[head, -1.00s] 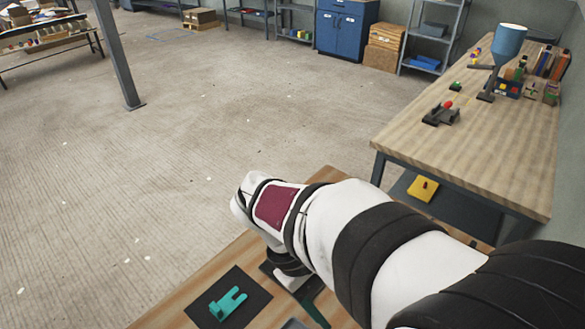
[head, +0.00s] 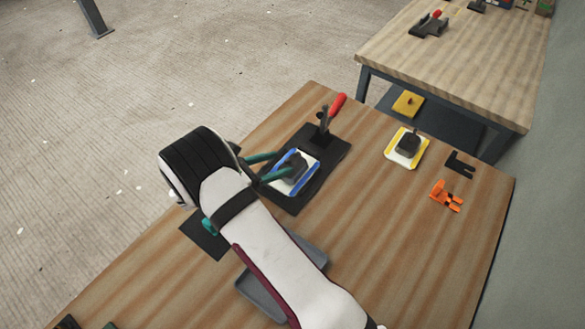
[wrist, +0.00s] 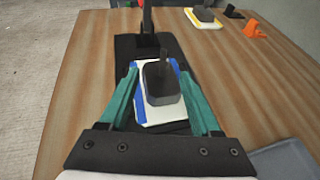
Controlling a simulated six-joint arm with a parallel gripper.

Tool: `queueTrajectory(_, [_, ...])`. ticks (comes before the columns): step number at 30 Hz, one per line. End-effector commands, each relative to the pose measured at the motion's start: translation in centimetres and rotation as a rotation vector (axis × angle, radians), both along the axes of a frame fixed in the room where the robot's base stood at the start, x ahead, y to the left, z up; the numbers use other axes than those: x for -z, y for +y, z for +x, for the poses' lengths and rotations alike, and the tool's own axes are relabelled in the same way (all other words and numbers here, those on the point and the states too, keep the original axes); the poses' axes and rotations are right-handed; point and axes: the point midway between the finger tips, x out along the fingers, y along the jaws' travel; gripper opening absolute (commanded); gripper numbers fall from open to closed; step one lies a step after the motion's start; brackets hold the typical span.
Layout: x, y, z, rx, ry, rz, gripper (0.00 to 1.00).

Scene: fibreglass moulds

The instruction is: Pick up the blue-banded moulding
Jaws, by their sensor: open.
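The blue-banded moulding (head: 284,182) is a white plate with a blue edge and a dark grey block with a post on top. It lies on a black mat (head: 327,166) on the wooden table. My gripper (head: 272,169) is open, with its teal fingers reaching toward the moulding. In the wrist view the moulding (wrist: 142,112) sits between the two spread fingers of my gripper (wrist: 160,98). I cannot tell whether either finger touches it.
A red-handled clamp (head: 325,121) stands on the mat just beyond the moulding. A yellow-banded moulding (head: 391,152), an orange piece (head: 441,193) and a black bracket (head: 459,166) lie to the right. A grey tray (head: 258,295) sits partly under my arm.

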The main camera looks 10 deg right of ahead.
Motion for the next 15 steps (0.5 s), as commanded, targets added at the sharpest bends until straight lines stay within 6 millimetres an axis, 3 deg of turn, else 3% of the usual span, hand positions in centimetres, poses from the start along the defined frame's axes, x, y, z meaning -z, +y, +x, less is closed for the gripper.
queueTrajectory(5, [1.4,-2.8,1.1,0.004,0.0,0.0,0.64])
queueTrajectory(12, [1.6,-3.1,1.4,0.002,-0.001,0.002,0.64])
queueTrajectory(15, [1.6,-3.1,1.4,0.002,-0.001,0.002,0.5])
